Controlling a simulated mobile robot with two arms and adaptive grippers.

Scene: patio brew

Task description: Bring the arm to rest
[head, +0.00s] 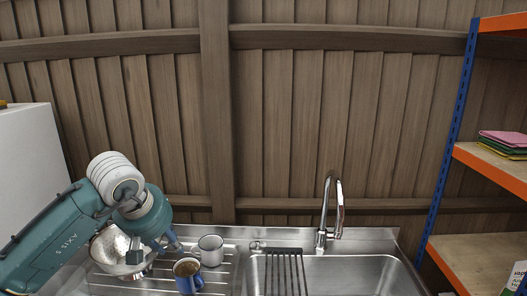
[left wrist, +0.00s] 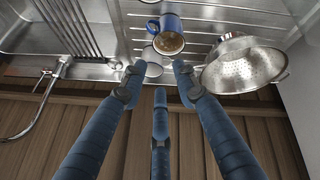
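My left arm (head: 50,240) comes in from the left, and its gripper (head: 159,254) hangs over the ribbed drainboard of the sink. In the left wrist view the gripper (left wrist: 157,75) has its fingers spread, with nothing held between them. A blue mug (head: 187,268) with brown contents stands on the drainboard; it also shows beyond the fingertips in the left wrist view (left wrist: 169,24). A pale grey mug (head: 211,252) stands beside it, partly hidden between the fingers in the left wrist view (left wrist: 153,69). My right gripper is not in view.
A metal colander (head: 112,246) sits behind my left gripper. A black rack (head: 284,272) lies over the sink basin (head: 360,275), by a tall faucet (head: 331,210). A shelf unit (head: 490,170) stands at right, a wooden fence (head: 300,120) behind, a white cabinet (head: 30,150) at left.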

